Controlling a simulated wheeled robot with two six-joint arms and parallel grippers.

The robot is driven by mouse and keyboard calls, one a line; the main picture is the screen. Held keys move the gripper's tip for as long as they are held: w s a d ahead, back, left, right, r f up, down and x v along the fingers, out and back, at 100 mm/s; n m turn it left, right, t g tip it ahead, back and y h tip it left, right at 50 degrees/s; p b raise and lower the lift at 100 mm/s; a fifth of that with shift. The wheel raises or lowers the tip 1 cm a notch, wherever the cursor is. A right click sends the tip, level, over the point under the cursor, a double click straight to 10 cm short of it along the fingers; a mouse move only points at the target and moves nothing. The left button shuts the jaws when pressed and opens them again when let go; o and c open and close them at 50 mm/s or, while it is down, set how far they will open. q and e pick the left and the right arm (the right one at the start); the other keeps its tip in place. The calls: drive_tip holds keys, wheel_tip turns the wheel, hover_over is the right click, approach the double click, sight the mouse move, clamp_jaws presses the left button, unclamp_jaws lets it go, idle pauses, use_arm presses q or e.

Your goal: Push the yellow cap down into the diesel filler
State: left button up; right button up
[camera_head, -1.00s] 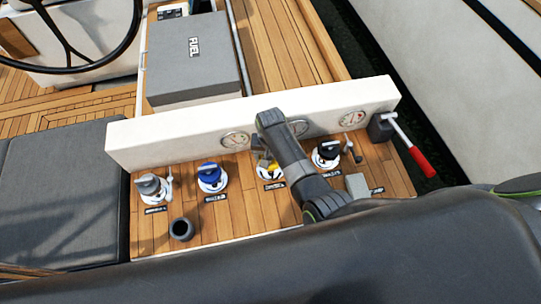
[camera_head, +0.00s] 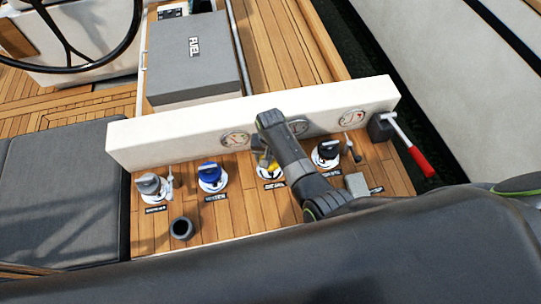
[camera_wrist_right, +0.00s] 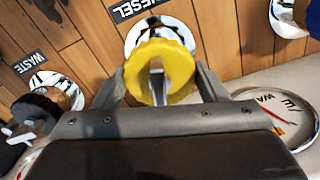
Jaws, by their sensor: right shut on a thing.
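The yellow cap (camera_wrist_right: 160,62) is between the two fingers of my right gripper (camera_wrist_right: 160,85), which is shut on it. In the right wrist view it sits over the round chrome diesel filler (camera_wrist_right: 150,28), by the DIESEL label (camera_wrist_right: 130,8). How deep the cap sits is hidden. In the head view my right arm covers much of the filler, and only a bit of yellow cap (camera_head: 271,168) shows above the white flange. My left gripper does not show in the head view.
A blue-capped filler (camera_head: 212,177) and a grey-capped filler (camera_head: 151,186) stand to the left. A black-capped WASTE filler (camera_head: 328,152) stands right. A white wall with gauges (camera_head: 190,128) rises behind.

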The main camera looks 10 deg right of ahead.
drive_tip(key=shift+f+b, duration=0.3)
drive_tip(key=shift+f, duration=0.2)
drive_tip(key=o, duration=0.8)
wheel_tip(320, 180, up, 6)
drive_tip(key=p, duration=0.6)
drive_tip(key=shift+r, duration=0.25)
wheel_tip(320, 180, up, 2)
drive_tip(key=shift+r+p, duration=0.1)
drive_tip(key=shift+p, duration=0.25)
drive_tip(key=shift+r, duration=1.2)
